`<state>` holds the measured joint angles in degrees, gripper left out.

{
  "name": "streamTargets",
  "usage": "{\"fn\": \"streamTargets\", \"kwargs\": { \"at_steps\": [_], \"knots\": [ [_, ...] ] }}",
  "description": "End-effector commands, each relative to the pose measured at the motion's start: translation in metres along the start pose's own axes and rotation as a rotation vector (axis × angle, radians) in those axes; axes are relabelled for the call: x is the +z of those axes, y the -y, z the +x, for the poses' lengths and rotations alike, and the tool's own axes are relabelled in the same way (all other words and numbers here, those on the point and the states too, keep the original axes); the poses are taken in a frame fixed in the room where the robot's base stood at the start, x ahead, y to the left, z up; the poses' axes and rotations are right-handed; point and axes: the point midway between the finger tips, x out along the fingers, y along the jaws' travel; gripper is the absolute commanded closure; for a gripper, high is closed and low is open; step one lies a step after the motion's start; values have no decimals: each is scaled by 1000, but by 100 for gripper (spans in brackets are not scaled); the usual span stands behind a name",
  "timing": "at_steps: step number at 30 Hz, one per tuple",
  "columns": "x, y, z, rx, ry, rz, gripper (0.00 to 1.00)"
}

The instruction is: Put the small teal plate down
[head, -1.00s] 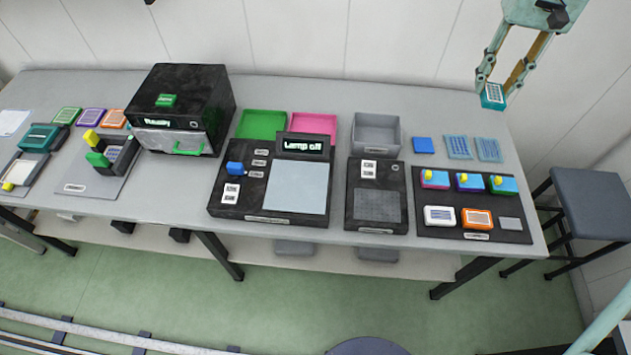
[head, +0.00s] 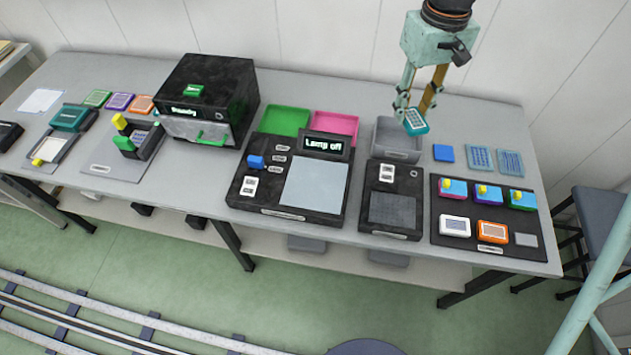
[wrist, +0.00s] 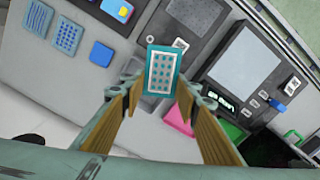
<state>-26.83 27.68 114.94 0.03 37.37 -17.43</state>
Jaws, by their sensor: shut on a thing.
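The small teal plate (head: 416,122) has a white panel with rows of teal dots; it also shows in the wrist view (wrist: 147,72). My gripper (head: 417,112) is shut on the teal plate and holds it in the air, tilted in the head view. In the head view it appears over the right edge of the grey open tray (head: 398,155) at the back of the table. In the wrist view the plate sits between the two fingertips (wrist: 157,82) and hides part of what is below.
Green (head: 285,121) and pink (head: 336,124) trays sit left, behind the "Lamp off" device (head: 283,211).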

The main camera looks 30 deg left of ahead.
Motion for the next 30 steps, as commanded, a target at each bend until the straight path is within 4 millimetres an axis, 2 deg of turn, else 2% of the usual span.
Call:
{"fn": "streamTargets", "kwargs": {
  "at_steps": [1,15,30],
  "knots": [
    [-2,14,3,0,1,-30,82],
    [-7,123,34,0,1,-305,82],
    [11,235,65,-1,2,-595,82]
  ]
}}
